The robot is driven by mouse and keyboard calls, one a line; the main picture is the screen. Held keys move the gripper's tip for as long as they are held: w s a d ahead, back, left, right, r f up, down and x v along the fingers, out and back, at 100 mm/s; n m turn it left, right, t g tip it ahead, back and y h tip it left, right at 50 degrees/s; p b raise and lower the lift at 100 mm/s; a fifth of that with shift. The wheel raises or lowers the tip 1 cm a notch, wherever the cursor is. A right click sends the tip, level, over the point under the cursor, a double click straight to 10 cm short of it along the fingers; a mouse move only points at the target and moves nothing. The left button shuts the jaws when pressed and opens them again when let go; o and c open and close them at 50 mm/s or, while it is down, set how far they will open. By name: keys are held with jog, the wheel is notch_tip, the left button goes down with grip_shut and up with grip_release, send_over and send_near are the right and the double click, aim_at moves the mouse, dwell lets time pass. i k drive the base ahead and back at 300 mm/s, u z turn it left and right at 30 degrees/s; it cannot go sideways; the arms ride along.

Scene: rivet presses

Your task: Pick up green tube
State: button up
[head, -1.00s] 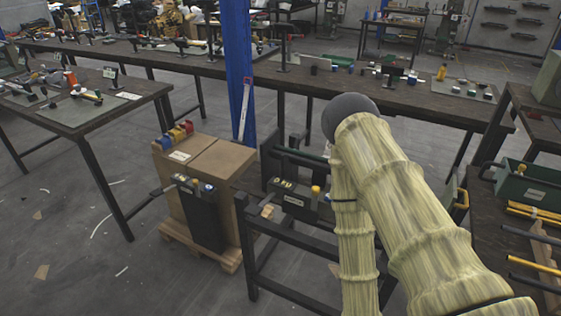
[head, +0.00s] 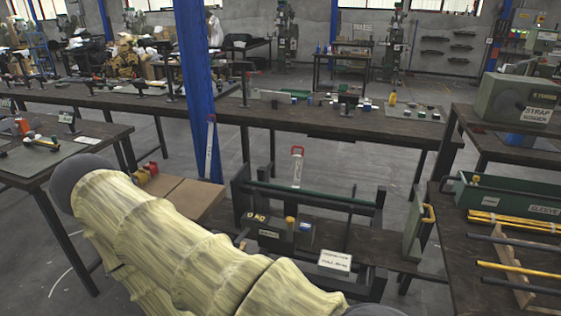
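A long dark green tube (head: 312,193) lies level across the top of a dark frame (head: 236,205) in the middle of the head view. Its ends reach the frame's two sides; I cannot tell how they are held. My arm, in a pale ribbed cover, crosses the lower left of the view, in front of and to the left of the frame. My gripper is not in view.
A small grey box with a yellow knob (head: 291,224) and a white label block (head: 335,261) sit below the tube. A green bin (head: 515,200) and yellow tubes (head: 515,221) are on the right bench. A blue post (head: 196,90) stands behind my arm.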

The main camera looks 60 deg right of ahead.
aim_at(259, 183)
jog(key=i, duration=1.6)
jog(key=z, duration=2.45)
